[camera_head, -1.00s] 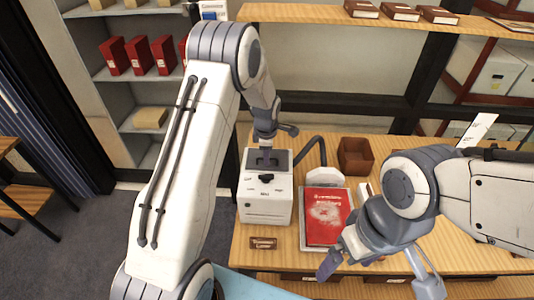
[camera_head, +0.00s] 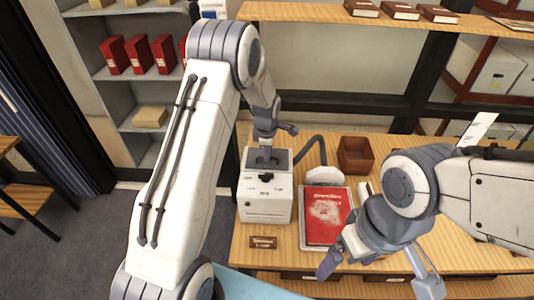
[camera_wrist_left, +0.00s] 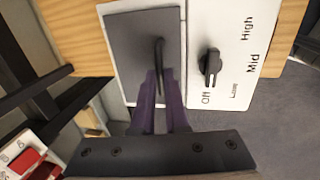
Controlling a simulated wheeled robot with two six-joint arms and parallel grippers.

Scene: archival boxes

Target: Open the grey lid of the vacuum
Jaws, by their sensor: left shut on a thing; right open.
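The vacuum (camera_head: 266,206) is a white box on the wooden table, with a black knob (camera_head: 266,177) and a dark hose at its back right. Its grey lid (camera_head: 281,158) lies flat on top behind the knob. In the left wrist view the grey lid (camera_wrist_left: 133,35) has a thin dark handle (camera_wrist_left: 159,55) standing up from it. My left gripper (camera_wrist_left: 161,80) is shut on this handle, and it shows from above over the lid in the head view (camera_head: 265,150). My right gripper (camera_head: 372,272) is open and empty near the table's front edge.
A red book (camera_head: 325,214) lies in a tray right of the vacuum. A brown open box (camera_head: 356,155) stands behind it. A small label plaque (camera_head: 263,242) sits in front of the vacuum. The knob (camera_wrist_left: 209,67) is close beside the lid in the wrist view.

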